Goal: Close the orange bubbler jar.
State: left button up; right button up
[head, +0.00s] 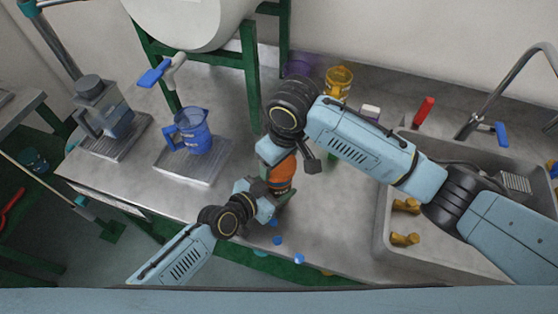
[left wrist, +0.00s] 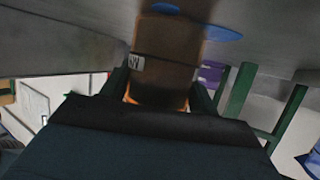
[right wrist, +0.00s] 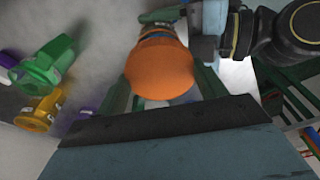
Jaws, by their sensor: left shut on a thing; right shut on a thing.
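The orange bubbler jar (head: 282,180) stands upright near the front of the counter, between my two arms. My left gripper (head: 272,200) is shut on its body from the left. In the left wrist view the jar's brownish body (left wrist: 168,50), with a white label, sits between the fingers. My right gripper (head: 284,158) comes from above and is shut on the orange lid (right wrist: 160,70), whose rounded top fills the gap between the fingers in the right wrist view. The lid is at the jar's top. The arm hides the join, so I cannot tell how it is seated.
A blue jug (head: 194,132) stands on a flat plate to the left, with a clear pitcher (head: 112,112) beyond it. Yellow (head: 339,80) and purple (head: 299,66) containers stand behind my right arm. Small blue pieces (head: 278,240) lie near the front edge. A sink (head: 385,225) is at right.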

jog(key=shift+f, duration=0.65)
